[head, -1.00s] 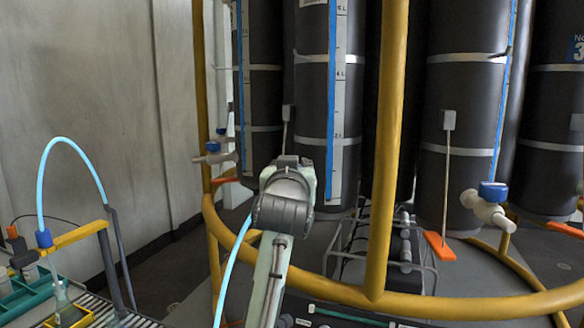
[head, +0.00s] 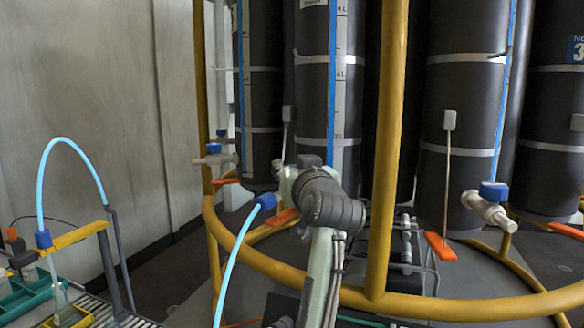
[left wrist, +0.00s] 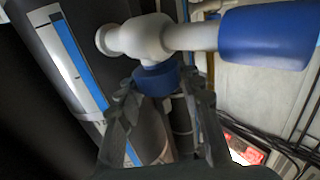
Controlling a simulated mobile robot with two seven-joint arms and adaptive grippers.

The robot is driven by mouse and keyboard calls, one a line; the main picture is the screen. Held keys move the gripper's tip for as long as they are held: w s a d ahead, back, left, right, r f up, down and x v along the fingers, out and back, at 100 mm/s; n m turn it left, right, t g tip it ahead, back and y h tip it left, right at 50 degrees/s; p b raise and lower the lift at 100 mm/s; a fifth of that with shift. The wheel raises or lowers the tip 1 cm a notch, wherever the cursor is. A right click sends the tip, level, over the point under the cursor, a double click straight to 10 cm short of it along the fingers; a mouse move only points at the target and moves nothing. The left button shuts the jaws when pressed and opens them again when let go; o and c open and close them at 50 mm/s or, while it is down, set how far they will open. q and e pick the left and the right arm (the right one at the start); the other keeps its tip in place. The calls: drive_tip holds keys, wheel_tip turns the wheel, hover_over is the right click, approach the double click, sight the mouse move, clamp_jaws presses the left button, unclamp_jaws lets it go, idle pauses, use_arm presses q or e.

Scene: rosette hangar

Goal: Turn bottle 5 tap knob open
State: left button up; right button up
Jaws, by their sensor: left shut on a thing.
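In the left wrist view the blue tap knob (left wrist: 157,77) sits under a white tap body (left wrist: 160,38). My left gripper (left wrist: 165,88) has a finger on each side of this knob and is shut on it. In the head view my left gripper (head: 308,168) is at the front of the dark bottle (head: 312,100) with a blue scale strip; its wrist hides much of the tap. The knob is hidden there. A white part of the tap (head: 286,184) shows left of the gripper. My right gripper is not in view.
A light-blue hose (head: 236,250) with a blue end (head: 265,202) runs down beside my arm. A yellow upright rail (head: 388,150) stands close on the right, joined to a yellow ring rail (head: 450,304). Another blue-knobbed tap (head: 490,204) is at right.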

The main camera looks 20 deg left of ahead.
use_arm(q)
drive_tip(key=o, duration=1)
drive_tip(key=shift+f, duration=0.1)
drive_tip(key=shift+o, duration=1)
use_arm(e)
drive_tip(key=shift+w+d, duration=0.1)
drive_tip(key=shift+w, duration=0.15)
use_arm(q)
drive_tip(key=v, duration=1.2)
